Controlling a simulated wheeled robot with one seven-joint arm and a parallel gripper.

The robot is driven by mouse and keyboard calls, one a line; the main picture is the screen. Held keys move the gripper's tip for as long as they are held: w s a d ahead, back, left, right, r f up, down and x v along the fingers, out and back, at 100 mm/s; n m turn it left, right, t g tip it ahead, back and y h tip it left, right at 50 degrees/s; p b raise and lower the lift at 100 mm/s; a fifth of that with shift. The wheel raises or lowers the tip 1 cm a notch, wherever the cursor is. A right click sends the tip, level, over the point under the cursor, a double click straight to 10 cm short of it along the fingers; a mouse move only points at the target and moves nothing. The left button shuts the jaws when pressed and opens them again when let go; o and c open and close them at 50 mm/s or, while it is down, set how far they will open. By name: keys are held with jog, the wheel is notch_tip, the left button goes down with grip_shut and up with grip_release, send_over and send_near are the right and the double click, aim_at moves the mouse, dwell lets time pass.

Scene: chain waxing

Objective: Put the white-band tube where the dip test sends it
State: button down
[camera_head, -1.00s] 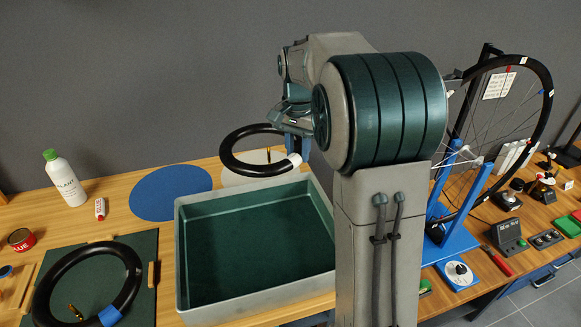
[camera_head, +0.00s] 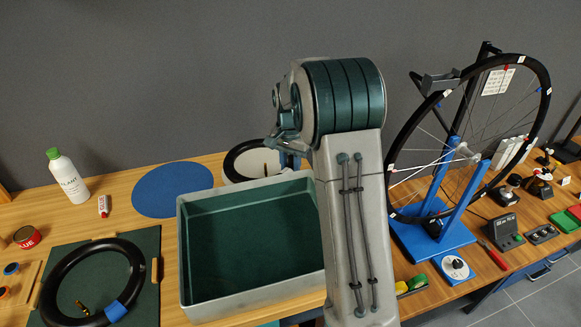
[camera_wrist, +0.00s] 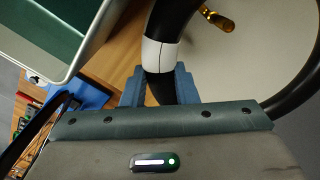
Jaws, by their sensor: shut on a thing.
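The white-band tube (camera_head: 231,161) is a black ring over the pale disc (camera_wrist: 252,62) behind the grey tub. Its white band (camera_wrist: 162,54) and brass valve (camera_wrist: 216,21) show in the wrist view. My gripper (camera_wrist: 159,88) is shut on the tube beside the band, with a blue finger on each side. In the head view my gripper (camera_head: 291,152) is at the tube's right side, partly hidden by my arm. The tube is very low over the disc; I cannot tell whether it touches. The grey tub (camera_head: 187,255) has a dark green inside.
A blue disc (camera_head: 172,190) lies left of the tube, bare. A blue-band tube (camera_head: 132,262) lies on a green mat at front left. A bottle (camera_head: 69,180) and a glue tube (camera_head: 103,206) stand at left. A wheel on a blue stand (camera_head: 437,240) is at right.

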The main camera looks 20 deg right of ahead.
jog(key=shift+w+f, duration=0.25)
jog(key=shift+f, duration=0.55)
jog(key=c, duration=1.1)
grip_release()
jog(key=shift+c, duration=0.2)
